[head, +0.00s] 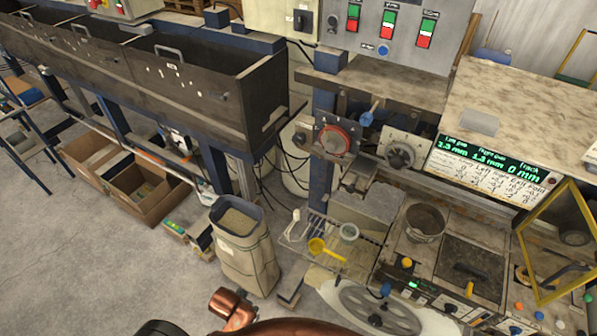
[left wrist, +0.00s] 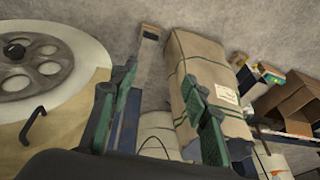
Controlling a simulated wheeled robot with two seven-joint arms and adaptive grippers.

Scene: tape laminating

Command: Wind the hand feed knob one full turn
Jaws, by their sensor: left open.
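Which part is the hand feed knob is not clear. In the head view, a round dial with a red ring (head: 335,140) is mounted on a dark plate below the bench. A large spoked wheel (head: 372,311) lies at the bottom of the view. A similar wheel with round holes (left wrist: 34,67) and a black centre knob shows at the left of the left wrist view. My left gripper (left wrist: 160,76) is open and empty, its fingers apart, clear of the wheel. My right gripper is out of view.
A wrapped sack (head: 245,245) stands on the floor; it also shows beyond my left fingers (left wrist: 195,80). A yellow scoop (head: 318,246) lies on a rack. A metal pot (head: 425,222) and a yellow frame (head: 556,242) are at right. Open floor lies at lower left.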

